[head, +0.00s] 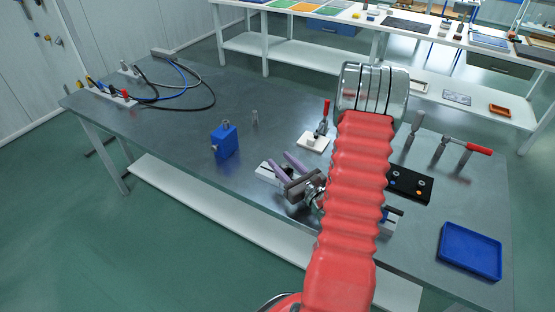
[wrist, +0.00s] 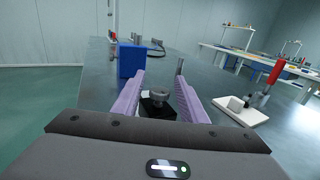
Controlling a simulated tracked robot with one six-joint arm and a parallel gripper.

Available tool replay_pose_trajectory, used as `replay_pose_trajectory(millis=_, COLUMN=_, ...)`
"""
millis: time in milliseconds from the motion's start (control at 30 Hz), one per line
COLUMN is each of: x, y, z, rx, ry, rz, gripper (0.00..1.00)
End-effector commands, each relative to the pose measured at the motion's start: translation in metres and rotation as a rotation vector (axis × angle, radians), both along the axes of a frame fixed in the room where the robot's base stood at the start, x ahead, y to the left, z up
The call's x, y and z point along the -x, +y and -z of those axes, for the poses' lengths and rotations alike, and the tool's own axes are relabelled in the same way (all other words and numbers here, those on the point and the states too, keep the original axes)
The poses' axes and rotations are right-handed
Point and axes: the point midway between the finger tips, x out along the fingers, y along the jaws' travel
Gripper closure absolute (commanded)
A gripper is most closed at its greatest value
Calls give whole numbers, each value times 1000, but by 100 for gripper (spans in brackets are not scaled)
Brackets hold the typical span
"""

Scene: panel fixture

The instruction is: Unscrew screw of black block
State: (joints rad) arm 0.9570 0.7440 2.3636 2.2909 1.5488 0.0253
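In the wrist view a black block (wrist: 155,110) carries a grey knurled screw (wrist: 160,95) on top. The screw shows between the two purple fingers of my gripper (wrist: 160,80), with a gap on each side. My gripper is open and holds nothing. In the head view my gripper (head: 282,161) is low over the table, pointing away to the left. A pale block-like piece (head: 266,173) shows beside its fingers there. My arm and gripper hide much of this spot, and I cannot make out the screw in the head view.
A blue block (head: 224,141) and a small grey post (head: 255,117) stand beyond my gripper. A red-handled clamp on a white base (head: 313,141) is to the right. A black plate (head: 410,186) and blue tray (head: 471,251) lie farther right. Cables (head: 185,90) lie at the far left.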

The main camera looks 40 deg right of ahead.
Motion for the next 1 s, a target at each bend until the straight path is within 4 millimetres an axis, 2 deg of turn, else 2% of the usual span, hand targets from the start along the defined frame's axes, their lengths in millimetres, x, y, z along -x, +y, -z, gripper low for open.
replay_pose_trajectory(millis=200, x=-21, y=-2, z=0, rx=0, ry=0, rz=-1, gripper=61)
replay_pose_trajectory(millis=533, x=-24, y=-2, z=0, rx=0, ry=0, rz=0, gripper=61)
replay_pose_trajectory(millis=1000, x=-24, y=-2, z=0, rx=0, ry=0, rz=0, gripper=94)
